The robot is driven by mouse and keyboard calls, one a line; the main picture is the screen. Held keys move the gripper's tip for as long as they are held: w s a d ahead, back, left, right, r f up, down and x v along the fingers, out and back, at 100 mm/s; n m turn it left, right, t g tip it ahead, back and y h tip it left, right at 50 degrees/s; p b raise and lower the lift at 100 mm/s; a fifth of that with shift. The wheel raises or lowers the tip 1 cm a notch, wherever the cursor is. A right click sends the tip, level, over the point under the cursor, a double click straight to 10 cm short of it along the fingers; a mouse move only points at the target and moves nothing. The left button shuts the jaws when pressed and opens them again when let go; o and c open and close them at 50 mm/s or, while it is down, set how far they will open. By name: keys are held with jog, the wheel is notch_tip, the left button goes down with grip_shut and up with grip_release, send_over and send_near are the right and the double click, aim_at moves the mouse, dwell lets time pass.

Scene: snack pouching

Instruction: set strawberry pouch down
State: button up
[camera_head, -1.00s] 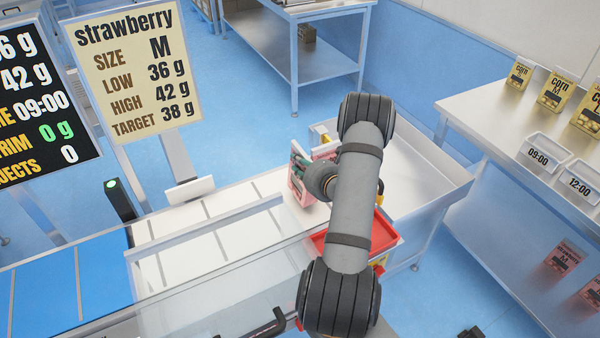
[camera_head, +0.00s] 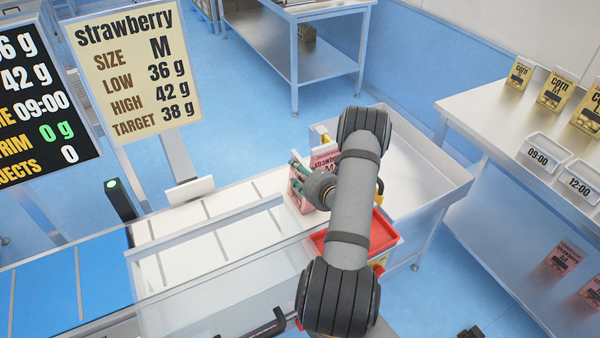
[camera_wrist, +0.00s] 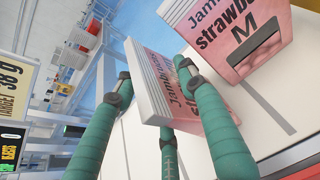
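A pink strawberry pouch (camera_wrist: 150,82) stands between the green fingers of my gripper (camera_wrist: 154,74) in the wrist view, with fingertips against both sides. Its lower end is close to the white surface; I cannot tell if it touches. In the head view my gripper (camera_head: 297,177) and this pouch (camera_head: 297,198) are at the right end of the white belt, partly hidden by my wrist. A second strawberry pouch (camera_wrist: 228,38) stands upright to the right in the wrist view. In the head view it is just behind (camera_head: 325,158).
The white belt (camera_head: 235,236) is clear to the left. A red tray (camera_head: 383,232) lies beneath my arm, and a metal tray (camera_head: 425,165) is to the right. Clear guarding (camera_head: 215,290) runs along the front. Corn pouches (camera_head: 556,91) stand on the right table.

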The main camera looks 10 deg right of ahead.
jog(key=shift+s+d+r, duration=0.1)
jog(key=shift+s+r, duration=0.1)
jog(key=shift+s, duration=0.15)
jog(key=shift+o, duration=0.2)
jog(key=b+v, duration=0.2)
jog(key=v, duration=0.8)
jog(key=shift+s+d, duration=0.15)
jog(key=shift+s, duration=0.1)
jog(key=shift+o, duration=0.3)
jog(key=shift+s+r, duration=0.3)
